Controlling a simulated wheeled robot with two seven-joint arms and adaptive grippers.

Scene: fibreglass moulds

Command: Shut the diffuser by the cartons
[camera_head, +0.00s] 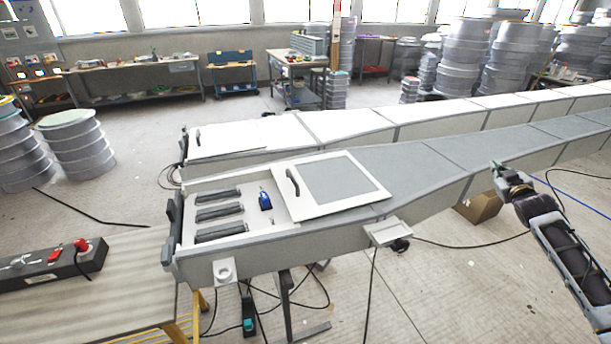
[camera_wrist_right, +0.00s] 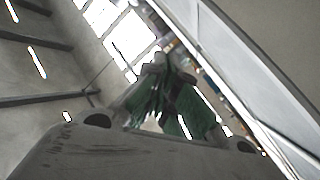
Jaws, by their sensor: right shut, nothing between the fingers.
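The near long grey body (camera_head: 250,258) has an open compartment at its left end, with dark bars and a blue item (camera_head: 265,200) inside. Its flat lid (camera_head: 345,182), white-rimmed with a grey centre and a dark curved handle (camera_head: 293,182), lies to the right of the opening and leaves it uncovered. A brown carton (camera_head: 478,208) is under the near body, partly hidden. My right gripper (camera_head: 496,168) is beside the body's near side, far right of the handle. Its greenish fingers also show in the wrist view (camera_wrist_right: 170,95), shut and empty. My left gripper is out of view.
A second long body (camera_head: 345,124) runs behind, its white top covered. A wooden table (camera_head: 110,280) with a dark power box (camera_head: 50,268) stands at left front. Cables cross the floor. Stacked drums (camera_head: 75,142) stand at left. Floor at lower right is fairly clear.

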